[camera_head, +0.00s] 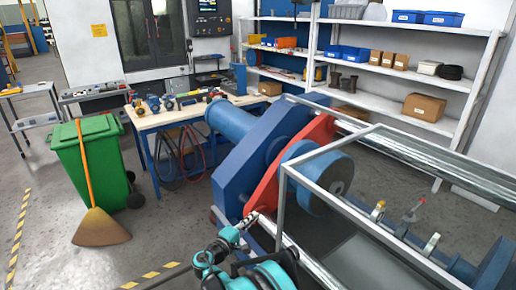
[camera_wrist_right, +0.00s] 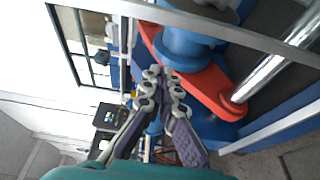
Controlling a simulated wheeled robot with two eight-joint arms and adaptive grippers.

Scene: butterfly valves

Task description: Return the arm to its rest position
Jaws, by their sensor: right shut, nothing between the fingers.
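My right gripper (camera_head: 249,220) is at the bottom middle of the head view, at the end of my teal arm. It is in front of the red plate of the blue machine (camera_head: 235,180) and appears shut and empty. The right wrist view shows its fingers (camera_wrist_right: 164,80) drawn together at the tips, with the red plate (camera_wrist_right: 195,82) behind them. I cannot tell how far the gripper is from the machine. Small valves (camera_head: 431,243) with handles stand on the pipe line at the lower right. My left gripper is in neither view.
A metal frame (camera_head: 345,205) stands close to the right of my arm. A green bin (camera_head: 88,165) with a broom (camera_head: 100,228) is at the left. A workbench (camera_head: 172,115) with tools and white shelves (camera_head: 405,72) stand behind.

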